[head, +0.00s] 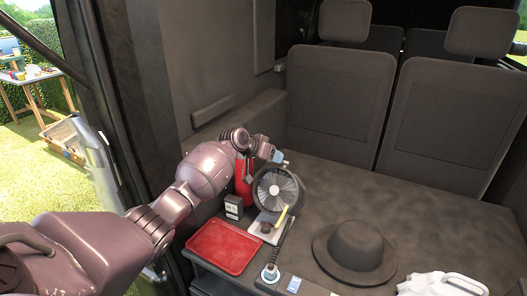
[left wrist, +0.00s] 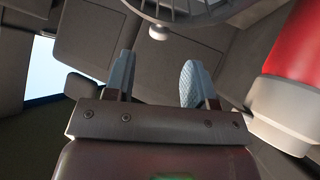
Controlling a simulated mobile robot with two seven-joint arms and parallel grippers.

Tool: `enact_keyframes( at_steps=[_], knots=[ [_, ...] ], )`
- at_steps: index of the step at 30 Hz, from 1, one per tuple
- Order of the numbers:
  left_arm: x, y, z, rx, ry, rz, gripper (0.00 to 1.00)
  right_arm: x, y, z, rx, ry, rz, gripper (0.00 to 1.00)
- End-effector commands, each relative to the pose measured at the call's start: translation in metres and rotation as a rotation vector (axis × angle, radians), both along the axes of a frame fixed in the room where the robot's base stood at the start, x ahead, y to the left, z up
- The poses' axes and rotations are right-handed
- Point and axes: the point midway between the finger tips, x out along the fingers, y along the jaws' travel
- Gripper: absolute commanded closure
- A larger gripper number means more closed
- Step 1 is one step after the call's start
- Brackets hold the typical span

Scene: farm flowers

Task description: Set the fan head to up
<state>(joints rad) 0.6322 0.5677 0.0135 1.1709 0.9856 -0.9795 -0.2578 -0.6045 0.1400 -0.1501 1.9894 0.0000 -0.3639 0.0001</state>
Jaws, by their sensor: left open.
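The black round fan (head: 279,190) stands on the dark surface in the head view, its grille facing toward me. I cannot tell its exact tilt. Part of its cage (left wrist: 190,14) crosses the top of the left wrist view, with a small pale knob (left wrist: 158,32) below the rim. My left gripper (head: 278,157) is at the top of the fan head, close to its upper rim. In the left wrist view its two blue-grey fingers (left wrist: 157,78) are apart with nothing between them. I cannot tell whether they touch the fan. My right gripper is not in view.
A red cylinder (head: 244,175) stands just left of the fan, also close in the wrist view (left wrist: 297,45). Bare surface (head: 345,190) extends right of the fan.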

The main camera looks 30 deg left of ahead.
Motion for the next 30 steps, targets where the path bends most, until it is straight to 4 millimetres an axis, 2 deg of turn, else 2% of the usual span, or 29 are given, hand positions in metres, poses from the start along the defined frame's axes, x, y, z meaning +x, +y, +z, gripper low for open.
enact_keyframes(
  at_steps=[3, 10, 21, 30],
  knots=[
    [-0.013, 0.006, 0.012, 0.001, -0.002, 0.001, 0.50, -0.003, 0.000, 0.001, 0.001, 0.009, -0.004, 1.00],
    [-0.026, 0.012, 0.022, -0.001, -0.001, 0.001, 0.50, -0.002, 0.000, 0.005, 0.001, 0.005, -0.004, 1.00],
    [-0.027, 0.013, 0.022, -0.001, 0.000, 0.001, 0.50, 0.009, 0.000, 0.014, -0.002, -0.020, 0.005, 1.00],
    [-0.025, 0.014, 0.024, -0.010, -0.013, 0.020, 0.50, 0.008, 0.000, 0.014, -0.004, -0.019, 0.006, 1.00]
  ],
)
